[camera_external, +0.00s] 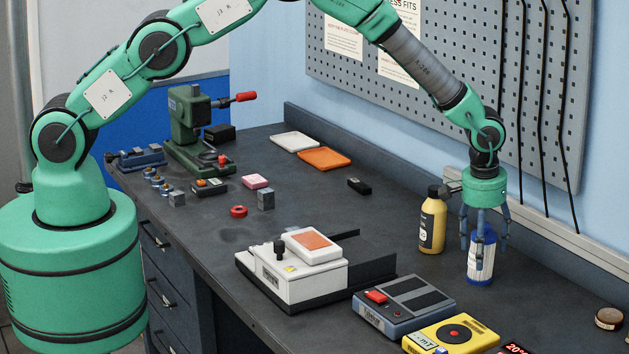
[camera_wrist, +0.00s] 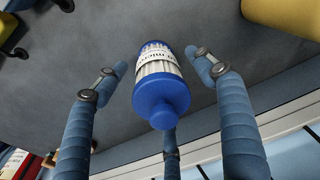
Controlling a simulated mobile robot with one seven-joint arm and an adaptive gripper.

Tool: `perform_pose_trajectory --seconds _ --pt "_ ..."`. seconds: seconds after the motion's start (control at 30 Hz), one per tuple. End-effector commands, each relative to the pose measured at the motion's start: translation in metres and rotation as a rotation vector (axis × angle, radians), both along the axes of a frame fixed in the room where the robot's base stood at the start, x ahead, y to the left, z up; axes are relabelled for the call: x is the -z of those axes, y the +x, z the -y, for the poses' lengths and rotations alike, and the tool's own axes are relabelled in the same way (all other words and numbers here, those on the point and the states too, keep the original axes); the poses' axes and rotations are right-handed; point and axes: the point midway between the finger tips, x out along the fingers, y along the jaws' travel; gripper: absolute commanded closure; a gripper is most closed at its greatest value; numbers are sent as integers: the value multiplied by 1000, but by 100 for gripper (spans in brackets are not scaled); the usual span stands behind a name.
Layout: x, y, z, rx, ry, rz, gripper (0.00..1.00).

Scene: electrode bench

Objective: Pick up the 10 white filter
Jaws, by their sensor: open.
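The white filter (camera_external: 481,258) is a white pleated cylinder with blue end caps. It stands upright on the bench at the right in the external view, partly hidden by my fingers. In the wrist view the filter (camera_wrist: 159,83) shows in the middle, with its blue cap and knob towards me and a printed label on its side. My gripper (camera_external: 484,250) is directly above it, pointing down, with its fingers around the filter. In the wrist view my gripper (camera_wrist: 160,78) is open, with a gap between the filter and the two upper fingers. A third finger shows below the cap.
A yellow bottle (camera_external: 432,222) stands close to the left of the filter. A grey device with a red button (camera_external: 402,304) and a yellow meter (camera_external: 452,335) lie in front. The pegboard wall (camera_external: 450,70) rises behind. A small round tin (camera_external: 609,318) sits at the right.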

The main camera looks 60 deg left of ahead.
Motion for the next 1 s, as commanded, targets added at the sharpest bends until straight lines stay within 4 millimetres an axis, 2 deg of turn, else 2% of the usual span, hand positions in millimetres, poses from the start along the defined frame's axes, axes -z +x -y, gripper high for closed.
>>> perform_pose_trajectory --seconds 0.57,0.83,1.0 --pt "1 0 0 0 0 1 31" --pt "1 0 0 0 0 1 84" --pt "0 1 0 0 -1 1 87"
